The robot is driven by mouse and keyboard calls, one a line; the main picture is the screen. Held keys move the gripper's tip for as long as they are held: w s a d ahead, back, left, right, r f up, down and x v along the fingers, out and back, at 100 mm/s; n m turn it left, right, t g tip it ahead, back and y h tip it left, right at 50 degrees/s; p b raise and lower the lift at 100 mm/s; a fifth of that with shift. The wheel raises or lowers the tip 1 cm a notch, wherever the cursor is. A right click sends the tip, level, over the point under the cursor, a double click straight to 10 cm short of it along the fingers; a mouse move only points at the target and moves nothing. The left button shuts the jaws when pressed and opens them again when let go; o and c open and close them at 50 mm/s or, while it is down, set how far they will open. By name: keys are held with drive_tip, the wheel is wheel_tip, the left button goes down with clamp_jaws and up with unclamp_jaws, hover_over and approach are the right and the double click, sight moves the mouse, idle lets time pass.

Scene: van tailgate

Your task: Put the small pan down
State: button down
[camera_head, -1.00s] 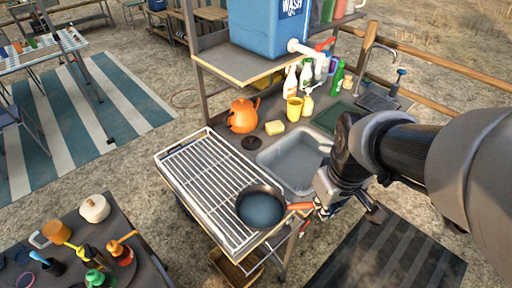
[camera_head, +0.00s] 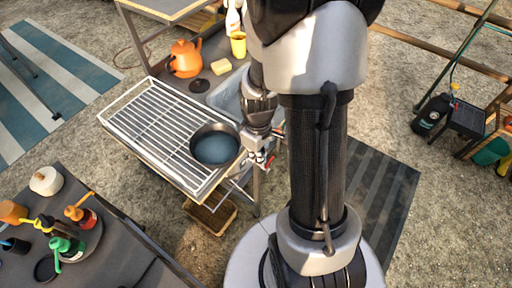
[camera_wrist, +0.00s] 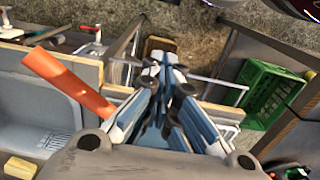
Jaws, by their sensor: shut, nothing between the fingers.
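The small pan (camera_head: 214,146), dark with a blue-grey inside, rests on the right end of the slatted metal draining rack (camera_head: 150,120). My gripper (camera_head: 262,158) is just right of the pan, small and partly hidden by my own arm in the head view. In the wrist view its fingers (camera_wrist: 160,75) are closed together with nothing between them. An orange handle (camera_wrist: 70,82), likely the pan's, lies left of the fingers and apart from them. The pan's bowl cannot be made out in the wrist view.
A dark table (camera_head: 95,225) with bottles stands at front left. A green crate (camera_wrist: 270,95) shows in the wrist view.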

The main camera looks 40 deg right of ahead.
drive_tip(key=shift+w+a+f+b, duration=0.15)
drive_tip(key=shift+w+a+f, duration=0.1)
drive_tip(key=shift+w, duration=0.4)
drive_tip(key=shift+w+a+f+b, duration=0.1)
drive_tip(key=shift+w+a+f, duration=0.1)
drive_tip(key=shift+w, duration=0.4)
drive_tip(key=shift+w+a+f+b, duration=0.15)
drive_tip(key=shift+w+a, duration=0.1)
drive_tip(key=shift+w, duration=0.4)
drive_tip(key=p, duration=0.2)
approach(215, 140)
drive_tip(key=f, duration=0.6)
drive_tip(key=shift+w, duration=0.3)
drive_tip(key=shift+s+r, duration=0.15)
drive_tip(key=shift+s, duration=0.05)
